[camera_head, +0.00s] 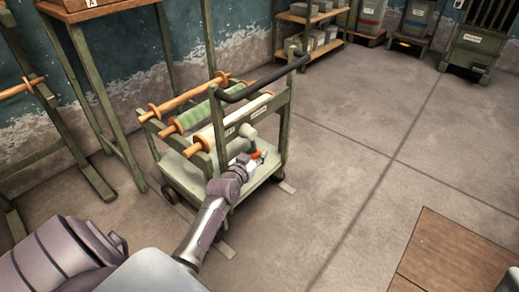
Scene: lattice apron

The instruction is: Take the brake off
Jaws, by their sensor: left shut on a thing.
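A green cart (276,158) with a dark push handle (265,79) and several rolls on wooden rods stands left of the middle. My left arm reaches up to its near side. My left gripper (252,157) is shut on a small orange-red part at the cart's frame, above the low deck, which looks like the brake lever (259,154). The gripper's fingers are small here and partly hidden by my own wrist, so the exact grasp is hard to see. My right gripper is not in view.
A wooden-topped green table (97,10) stands behind at the upper left. A shelf (308,20) with grey boxes and several bins stand along the back wall. A brown board (452,258) lies at the lower right. The concrete floor right of the cart is clear.

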